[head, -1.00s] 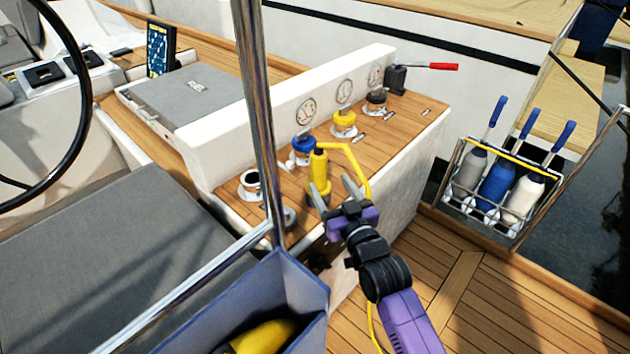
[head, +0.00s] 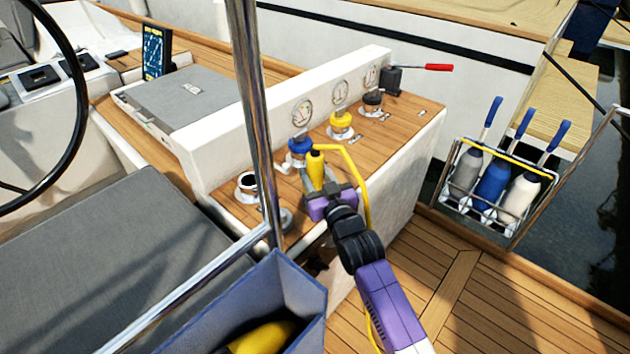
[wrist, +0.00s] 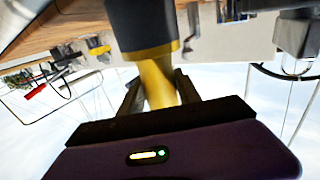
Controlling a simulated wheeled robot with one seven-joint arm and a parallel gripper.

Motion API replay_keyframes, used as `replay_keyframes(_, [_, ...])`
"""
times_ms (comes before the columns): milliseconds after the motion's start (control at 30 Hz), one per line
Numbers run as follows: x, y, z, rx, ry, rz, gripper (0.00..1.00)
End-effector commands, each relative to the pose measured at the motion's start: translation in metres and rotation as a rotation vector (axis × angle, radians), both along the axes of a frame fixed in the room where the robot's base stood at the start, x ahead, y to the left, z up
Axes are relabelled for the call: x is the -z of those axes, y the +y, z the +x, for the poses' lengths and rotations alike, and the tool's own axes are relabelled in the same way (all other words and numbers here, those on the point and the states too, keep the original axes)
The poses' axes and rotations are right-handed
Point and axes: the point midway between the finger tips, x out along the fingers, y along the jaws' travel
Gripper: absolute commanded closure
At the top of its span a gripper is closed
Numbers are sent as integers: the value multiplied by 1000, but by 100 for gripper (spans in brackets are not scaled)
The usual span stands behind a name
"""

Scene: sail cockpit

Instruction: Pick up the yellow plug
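The yellow plug (head: 316,170) stands upright near the front of the wooden console top, with a yellow cable looping from it to the right and down. My gripper (head: 322,190) is at the plug, its fingers on either side of the plug's body. In the wrist view the plug's yellow body (wrist: 158,82) lies between the two dark fingers, below a dark collar. The fingers look spread around the plug; whether they touch it is hard to see.
A blue-capped fitting (head: 299,147) stands just behind the plug, and a yellow-capped fitting (head: 341,123) farther right. A steel pole (head: 255,110) rises left of the gripper. A blue bin (head: 290,290) is in front. A rack with bottles (head: 492,185) stands right.

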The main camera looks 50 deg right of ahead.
Motion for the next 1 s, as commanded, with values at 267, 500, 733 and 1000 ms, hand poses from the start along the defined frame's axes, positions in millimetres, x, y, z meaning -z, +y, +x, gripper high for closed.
replay_keyframes(267, [-1,0,0,0,-3,-1,100])
replay_keyframes(500, [-2,0,0,0,-3,-1,100])
replay_keyframes(733, [-18,0,0,0,-5,-2,100])
replay_keyframes(1000, [-71,0,0,0,-8,-4,100])
